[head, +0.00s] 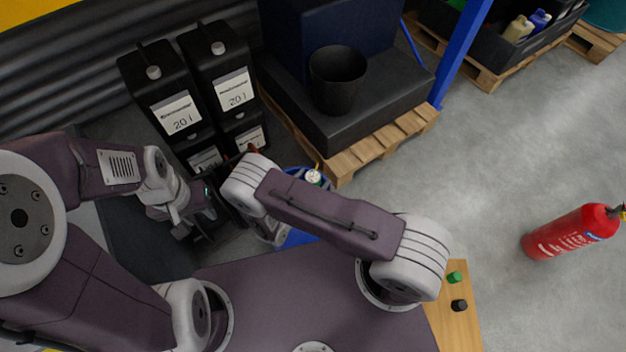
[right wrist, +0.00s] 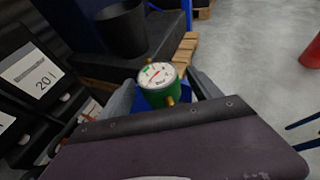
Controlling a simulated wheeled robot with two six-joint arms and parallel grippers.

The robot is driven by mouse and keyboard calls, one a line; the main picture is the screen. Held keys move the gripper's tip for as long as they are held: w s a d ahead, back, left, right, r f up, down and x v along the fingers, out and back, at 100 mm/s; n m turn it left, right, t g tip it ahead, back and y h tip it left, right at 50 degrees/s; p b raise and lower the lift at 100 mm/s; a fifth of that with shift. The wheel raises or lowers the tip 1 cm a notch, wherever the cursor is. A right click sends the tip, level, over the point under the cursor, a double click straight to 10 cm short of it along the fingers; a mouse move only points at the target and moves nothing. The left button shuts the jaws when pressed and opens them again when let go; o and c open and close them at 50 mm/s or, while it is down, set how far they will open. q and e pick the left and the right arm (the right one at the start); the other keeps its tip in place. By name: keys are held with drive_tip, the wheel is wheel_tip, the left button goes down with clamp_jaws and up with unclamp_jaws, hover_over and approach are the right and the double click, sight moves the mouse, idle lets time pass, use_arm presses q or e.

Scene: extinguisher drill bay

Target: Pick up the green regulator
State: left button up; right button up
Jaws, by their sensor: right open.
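The green regulator (right wrist: 160,93) shows in the right wrist view as a short green cylinder with a white dial on top and brass fittings. In the head view only its pale dial top (head: 313,177) shows clearly, beside my right forearm. My right gripper (right wrist: 163,97) is open, with one finger on each side of the regulator in the right wrist view. I cannot tell whether they touch it. My right arm hides this gripper in the head view. My left gripper (head: 194,224) is left of the regulator, over the dark floor; its opening is unclear.
A blue object (head: 297,239) is under or behind the regulator. Black 20 l canisters (head: 176,107) stand at the left. A pallet (head: 385,141) carries a dark block and black bucket (head: 337,78).

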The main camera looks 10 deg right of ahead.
drive_tip(key=shift+w+d+f, duration=0.2)
drive_tip(key=shift+w+d, duration=0.15)
drive_tip(key=shift+w, duration=0.05)
clamp_jaws()
drive_tip(key=shift+r, duration=0.1)
